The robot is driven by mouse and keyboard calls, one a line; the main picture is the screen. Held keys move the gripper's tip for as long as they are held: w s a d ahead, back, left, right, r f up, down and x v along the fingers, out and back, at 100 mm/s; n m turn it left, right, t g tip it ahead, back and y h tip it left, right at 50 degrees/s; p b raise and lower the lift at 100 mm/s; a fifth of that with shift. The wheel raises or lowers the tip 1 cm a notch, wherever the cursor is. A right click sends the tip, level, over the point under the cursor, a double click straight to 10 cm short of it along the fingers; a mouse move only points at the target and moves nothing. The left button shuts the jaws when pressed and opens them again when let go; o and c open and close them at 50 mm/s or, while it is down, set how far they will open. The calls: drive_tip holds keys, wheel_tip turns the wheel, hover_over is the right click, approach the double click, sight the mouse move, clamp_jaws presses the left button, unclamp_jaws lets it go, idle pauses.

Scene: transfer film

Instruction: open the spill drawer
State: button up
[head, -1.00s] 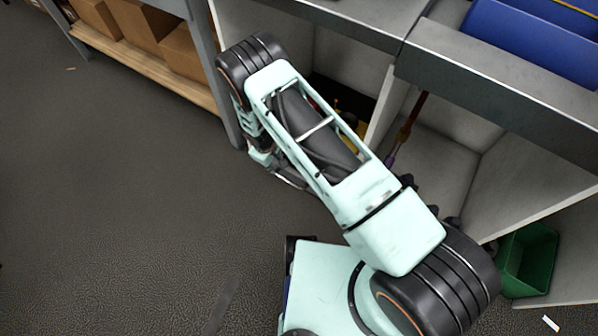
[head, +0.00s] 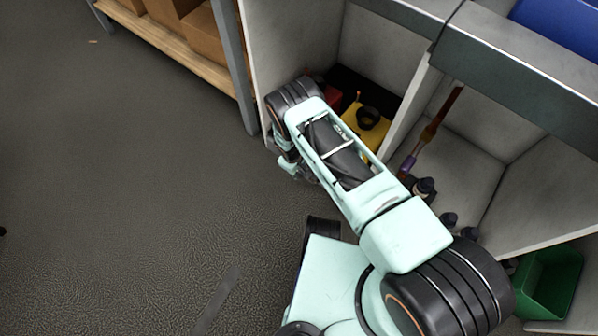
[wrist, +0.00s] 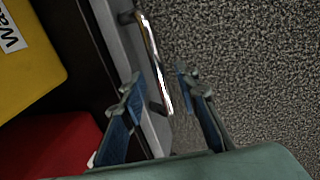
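In the wrist view, the grey drawer front (wrist: 108,30) runs along the left of the floor, with a shiny bar handle (wrist: 149,48) on its outer face. My gripper (wrist: 160,78) is open, its two blue-padded fingers apart on either side of the handle's near part. I cannot tell whether either finger touches it. Behind the front, a yellow item with partly cut-off lettering (wrist: 28,62) and a red item (wrist: 62,145) lie in a dark space. The yellow item (head: 372,122) also shows in the head view, in the lower cabinet bay.
Right of that bay stand a brush-like tool (head: 434,130) and several dark bottles (head: 424,188). A green bin (head: 550,282) is at the lower right. A shelf with boxes (head: 203,38) is at the upper left. The floor (head: 130,190) on the left is clear.

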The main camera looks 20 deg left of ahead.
drive_tip(key=shift+f, duration=0.25)
clamp_jaws()
idle(0.3)
